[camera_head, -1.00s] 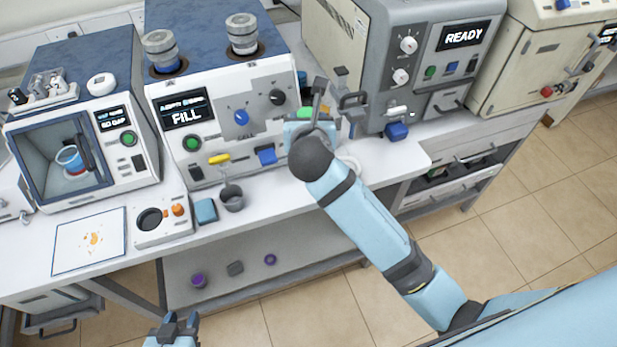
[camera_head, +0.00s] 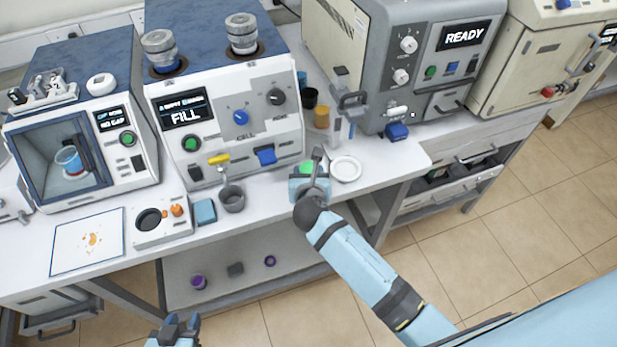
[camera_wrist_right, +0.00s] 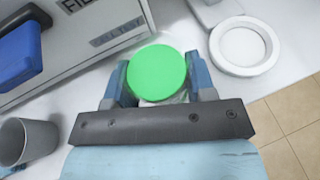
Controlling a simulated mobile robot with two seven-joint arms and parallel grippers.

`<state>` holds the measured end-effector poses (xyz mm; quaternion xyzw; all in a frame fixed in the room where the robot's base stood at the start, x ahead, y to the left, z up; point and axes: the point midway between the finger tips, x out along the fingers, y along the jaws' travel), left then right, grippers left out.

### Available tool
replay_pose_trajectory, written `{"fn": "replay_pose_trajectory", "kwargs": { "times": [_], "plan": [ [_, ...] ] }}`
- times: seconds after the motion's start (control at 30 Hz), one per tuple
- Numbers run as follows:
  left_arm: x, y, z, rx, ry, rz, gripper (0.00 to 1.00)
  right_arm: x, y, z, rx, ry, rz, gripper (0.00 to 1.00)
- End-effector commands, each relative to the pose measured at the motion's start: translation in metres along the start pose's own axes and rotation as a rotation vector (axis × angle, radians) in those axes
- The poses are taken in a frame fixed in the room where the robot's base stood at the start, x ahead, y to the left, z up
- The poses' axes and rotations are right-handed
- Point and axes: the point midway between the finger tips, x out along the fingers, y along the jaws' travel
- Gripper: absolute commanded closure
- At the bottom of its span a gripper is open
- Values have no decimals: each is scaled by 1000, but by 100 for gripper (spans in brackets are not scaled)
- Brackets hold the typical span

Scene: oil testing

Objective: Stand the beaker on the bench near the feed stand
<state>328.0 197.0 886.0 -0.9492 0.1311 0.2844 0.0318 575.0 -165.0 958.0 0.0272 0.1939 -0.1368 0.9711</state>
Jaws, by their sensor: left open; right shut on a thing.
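My right gripper (camera_head: 309,177) is shut on a round vessel with a flat bright green top (camera_head: 307,167), probably the beaker. In the right wrist view the green disc (camera_wrist_right: 157,73) sits between the two fingers (camera_wrist_right: 158,82), with a little pale, clear wall below it. The fingers hide most of its side, and I cannot tell whether its base touches the bench. It is over the white bench (camera_head: 395,172), left of a white ring-shaped dish (camera_head: 345,169). My left gripper (camera_head: 175,328) is open and empty at the bottom. I cannot clearly identify the feed stand.
A grey cup (camera_head: 232,200) and a blue block (camera_head: 205,211) stand left of the held vessel. The FILL machine (camera_head: 225,120) is behind it. An amber jar (camera_head: 322,117) and a grey upright fixture (camera_head: 350,97) stand further back. The bench's front edge is close.

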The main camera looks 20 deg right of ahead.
Motion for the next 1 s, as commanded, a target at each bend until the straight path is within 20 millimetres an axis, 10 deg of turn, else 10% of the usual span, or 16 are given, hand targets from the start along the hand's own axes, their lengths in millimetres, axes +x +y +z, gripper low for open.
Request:
{"fn": "replay_pose_trajectory", "kwargs": {
  "times": [0.47, 0.5, 0.6, 1.0],
  "plan": [
    [1, 0, 2, 1, -1, 1, 57, 8, 0, -18, -1, 0, 1, 76],
    [1, 0, 2, 1, -1, 1, 57, 8, 0, -19, -1, 0, 1, 45],
    [1, 0, 2, 1, -1, 2, 57, 8, 0, -19, 0, 0, 1, 24],
    [0, 1, 1, 1, 0, 2, 57, 6, 0, -15, 1, 0, 0, 24]
  ]
}}
